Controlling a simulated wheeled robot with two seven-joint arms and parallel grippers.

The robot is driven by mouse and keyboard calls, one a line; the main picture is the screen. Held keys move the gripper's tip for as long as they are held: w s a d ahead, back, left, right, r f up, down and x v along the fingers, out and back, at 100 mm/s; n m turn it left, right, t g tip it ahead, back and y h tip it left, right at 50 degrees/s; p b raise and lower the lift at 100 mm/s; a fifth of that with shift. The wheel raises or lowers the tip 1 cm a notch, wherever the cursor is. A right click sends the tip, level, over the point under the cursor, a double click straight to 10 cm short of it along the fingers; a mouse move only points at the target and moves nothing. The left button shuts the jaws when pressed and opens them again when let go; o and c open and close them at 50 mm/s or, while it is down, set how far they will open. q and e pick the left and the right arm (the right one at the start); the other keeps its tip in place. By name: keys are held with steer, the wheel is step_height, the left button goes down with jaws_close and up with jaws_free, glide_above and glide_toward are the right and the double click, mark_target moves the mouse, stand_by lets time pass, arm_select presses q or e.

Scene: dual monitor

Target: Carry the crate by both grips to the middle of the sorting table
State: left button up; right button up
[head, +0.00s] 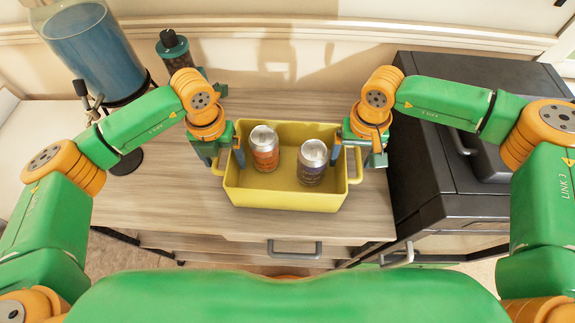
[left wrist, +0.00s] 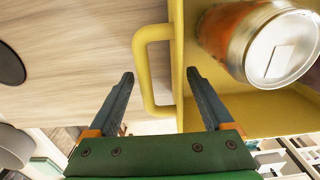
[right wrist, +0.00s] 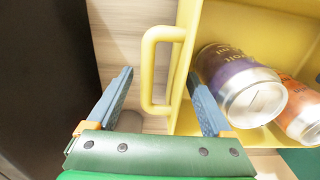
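The yellow crate (head: 270,199) stands on a wood-topped surface with an orange can (head: 264,150) and a dark purple can (head: 311,165) upright inside. My left gripper (head: 224,160) is at the crate's left grip. In the left wrist view its fingers are apart, one on each side of the yellow grip (left wrist: 143,72), one finger over the crate's inside. My right gripper (head: 361,158) is at the right grip. In the right wrist view its open fingers likewise straddle that grip (right wrist: 148,70). Neither gripper is closed on its grip.
The wood top (head: 300,223) has drawers below with a metal handle (head: 294,250). A black cabinet (head: 450,180) stands close on the right. A blue-filled glass container (head: 88,50) and a dark jar (head: 174,52) stand back left. I cannot tell which surface is the sorting table.

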arm_select(q)
jaws_close()
arm_select(e)
jaws_close()
steer(key=shift+r, duration=0.1)
